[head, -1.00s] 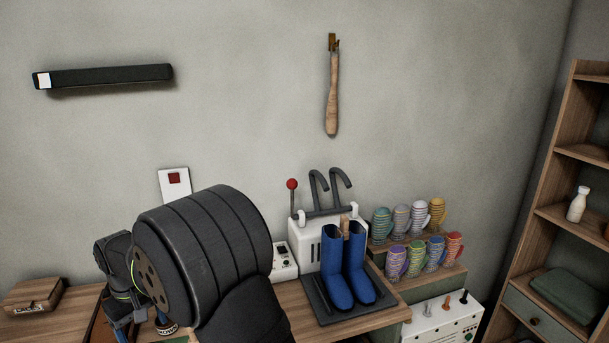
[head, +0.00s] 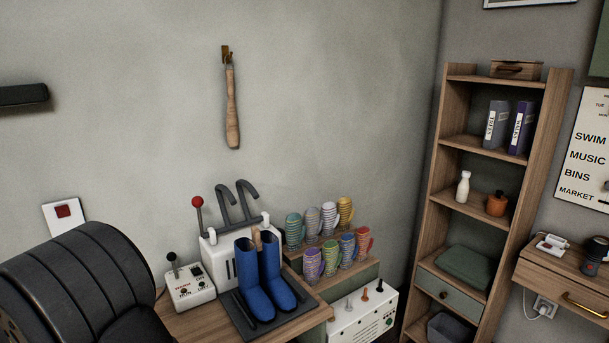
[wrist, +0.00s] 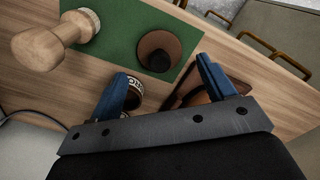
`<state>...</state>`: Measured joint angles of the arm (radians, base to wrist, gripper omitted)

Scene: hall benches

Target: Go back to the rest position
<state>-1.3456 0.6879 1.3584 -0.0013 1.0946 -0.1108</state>
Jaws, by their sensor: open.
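My gripper (wrist: 168,92) shows in the wrist view, its two blue fingers spread wide apart with nothing held between them. It is above a wooden bench (wrist: 215,62) with a green mat (wrist: 115,42). A brown, dark-centred round object (wrist: 160,48) stands on the mat just beyond the fingertips. A pale wooden knobbed tool (wrist: 55,40) lies at the mat's left. A tin with lettering (wrist: 134,92) is partly hidden behind the left finger. In the head view only my dark arm shows at the lower left; the gripper is out of that picture.
Blue boots (head: 252,284) stand on a dark tray (head: 296,318) before a white boot dryer (head: 212,250). Striped mugs (head: 313,265) fill a stepped rack (head: 365,274). A control box (head: 190,290) sits left. A tall shelf (head: 470,145) stands right. A brown item (wrist: 205,92) lies by the right finger.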

